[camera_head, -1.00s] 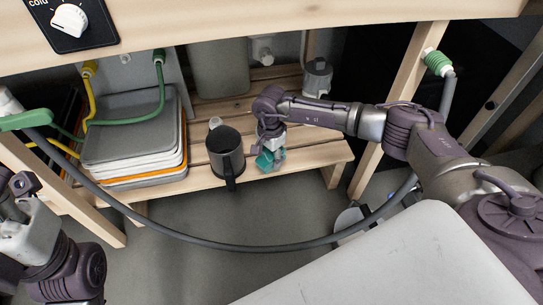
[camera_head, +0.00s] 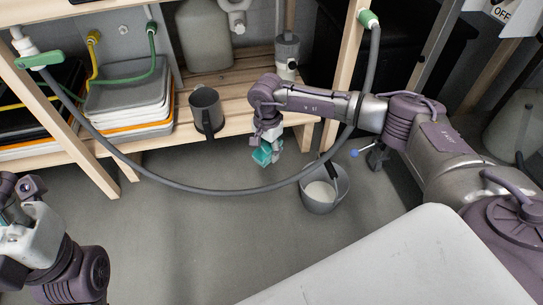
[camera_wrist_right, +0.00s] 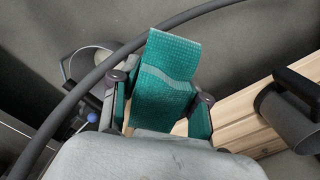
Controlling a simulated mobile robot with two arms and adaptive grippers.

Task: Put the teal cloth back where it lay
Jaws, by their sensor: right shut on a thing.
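The teal cloth (camera_head: 263,154) hangs from my right gripper (camera_head: 270,150), which is shut on it. The cloth is in the air in front of the low slatted shelf's front edge, above the grey floor. In the right wrist view the cloth (camera_wrist_right: 168,75) is folded, with a pale stripe, and stands up between the two fingers of the gripper (camera_wrist_right: 160,88). My left gripper is not clearly in view; only part of my left arm shows at the lower left.
A dark jug (camera_head: 205,108) stands on the slatted shelf (camera_head: 238,98). Stacked trays (camera_head: 128,100) are to its left. A grey hose (camera_head: 215,190) sags across the front, near the cloth. A grey bucket (camera_head: 325,190) stands on the floor at the right. Open floor lies below.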

